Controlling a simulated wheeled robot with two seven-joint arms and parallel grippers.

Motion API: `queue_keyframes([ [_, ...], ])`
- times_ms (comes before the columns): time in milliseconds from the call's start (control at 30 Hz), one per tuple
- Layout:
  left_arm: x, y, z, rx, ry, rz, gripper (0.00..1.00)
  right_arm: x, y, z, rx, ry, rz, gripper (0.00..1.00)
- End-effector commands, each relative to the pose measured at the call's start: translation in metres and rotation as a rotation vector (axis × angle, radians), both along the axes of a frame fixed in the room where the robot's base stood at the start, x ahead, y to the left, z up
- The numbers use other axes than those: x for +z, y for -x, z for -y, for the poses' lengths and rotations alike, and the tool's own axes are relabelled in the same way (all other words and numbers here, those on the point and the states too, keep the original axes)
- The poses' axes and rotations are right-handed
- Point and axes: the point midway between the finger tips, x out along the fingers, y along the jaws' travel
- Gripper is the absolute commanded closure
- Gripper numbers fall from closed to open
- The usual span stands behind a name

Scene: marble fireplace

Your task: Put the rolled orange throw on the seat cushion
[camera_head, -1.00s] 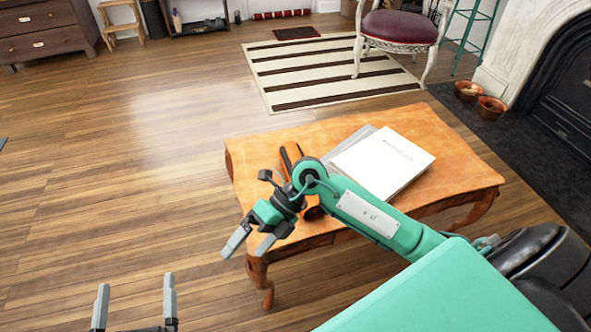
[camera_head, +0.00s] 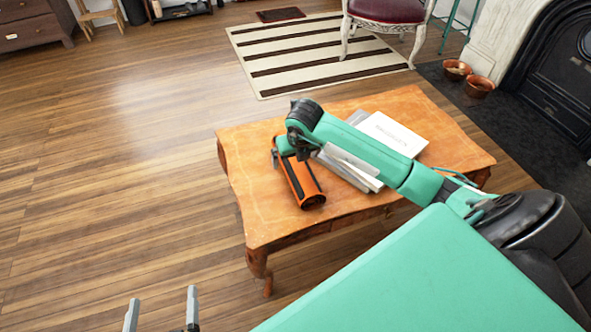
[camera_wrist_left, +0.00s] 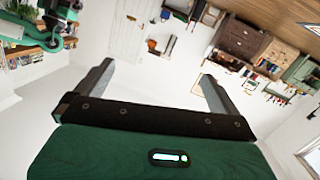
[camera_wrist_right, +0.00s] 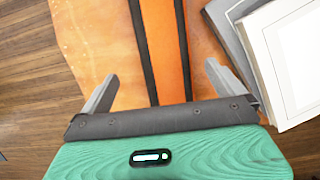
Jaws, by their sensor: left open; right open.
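The rolled orange throw (camera_head: 302,182) with dark stripes lies on the wooden table. My right gripper (camera_head: 290,160) is over the far part of the throw, pointing down. In the right wrist view the throw (camera_wrist_right: 167,50) runs between the two open fingers (camera_wrist_right: 172,92); I cannot tell how far the fingers are above the tabletop. My left gripper (camera_head: 161,312) is open and empty at the bottom edge, away from the table. The dark red seat cushion (camera_head: 388,8) is on a pale carved chair at the top, partly cut off by the frame.
The wooden table (camera_head: 245,215) also bears a stack of books (camera_head: 392,135) right of the throw, close to my right finger. A striped rug (camera_head: 300,60) lies beyond. Copper bowls (camera_head: 480,86) stand by the fireplace (camera_head: 550,90). The floor at left is clear.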

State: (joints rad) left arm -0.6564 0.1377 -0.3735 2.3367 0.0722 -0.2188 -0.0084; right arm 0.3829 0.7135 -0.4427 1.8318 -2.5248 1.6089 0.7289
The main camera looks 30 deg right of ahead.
Motion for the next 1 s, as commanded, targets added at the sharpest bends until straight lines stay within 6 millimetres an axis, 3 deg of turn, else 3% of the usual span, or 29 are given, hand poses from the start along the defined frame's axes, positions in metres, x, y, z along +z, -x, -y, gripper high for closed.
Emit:
queue_keyframes([
  [333,0.027,-0.014,-0.007,0.031,0.034,0.144,0.0,-0.027,-0.006,0.004,0.0,-0.001,-0.001,0.0],
  [700,0.079,-0.026,-0.021,0.081,0.1,0.411,0.0,-0.064,-0.017,0.011,0.002,-0.002,-0.001,0.0],
  [1000,0.085,-0.026,-0.023,0.085,0.105,0.434,0.0,-0.066,-0.018,0.012,0.002,-0.002,0.0,0.0],
])
